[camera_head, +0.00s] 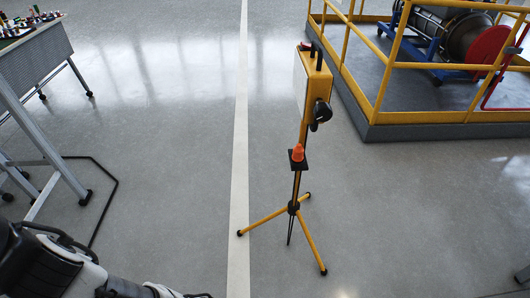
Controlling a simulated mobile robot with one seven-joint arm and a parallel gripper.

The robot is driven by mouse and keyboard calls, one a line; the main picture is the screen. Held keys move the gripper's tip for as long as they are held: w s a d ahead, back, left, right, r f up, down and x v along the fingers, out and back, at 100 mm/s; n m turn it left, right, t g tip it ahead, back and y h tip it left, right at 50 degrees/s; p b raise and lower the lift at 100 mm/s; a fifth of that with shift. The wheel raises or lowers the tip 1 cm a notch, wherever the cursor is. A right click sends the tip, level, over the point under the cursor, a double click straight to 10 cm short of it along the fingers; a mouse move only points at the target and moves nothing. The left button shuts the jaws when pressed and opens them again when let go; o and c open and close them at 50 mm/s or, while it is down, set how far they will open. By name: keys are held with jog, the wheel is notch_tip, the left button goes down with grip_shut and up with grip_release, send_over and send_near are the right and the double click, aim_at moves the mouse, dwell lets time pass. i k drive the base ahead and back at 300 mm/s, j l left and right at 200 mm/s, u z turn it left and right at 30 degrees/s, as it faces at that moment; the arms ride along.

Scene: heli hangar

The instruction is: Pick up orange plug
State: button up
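The orange plug (298,153) is small and sits upright on a small black plate (293,164) fixed to a yellow tripod stand (309,240). Above the plate the stand carries a yellow box (314,82) with a black part on its right side. My arm comes in at the bottom left, and its end lies low at the bottom edge, left of the stand and well apart from the plug. The fingers of my gripper are mostly cut off by the bottom edge, so I cannot tell whether they are open.
A wheeled table (38,58) with small items stands at the upper left. A platform with yellow railings (420,117) holds machinery at the upper right. A white line (240,150) runs along the shiny grey floor left of the tripod. The floor around the tripod is clear.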

aim_at(298, 151)
jog(key=z, duration=0.35)
jog(key=u, duration=2.55)
jog(key=k+l+z, duration=0.25)
jog(key=l, duration=0.2)
jog(key=k+l+z, duration=0.1)
jog(key=l+z, duration=0.2)
jog(key=l, duration=0.15)
jog(key=k+l+z, duration=0.25)
jog(key=l, duration=0.2)
jog(key=l+z, duration=0.3)
jog(key=l, duration=0.2)
jog(key=i, duration=0.05)
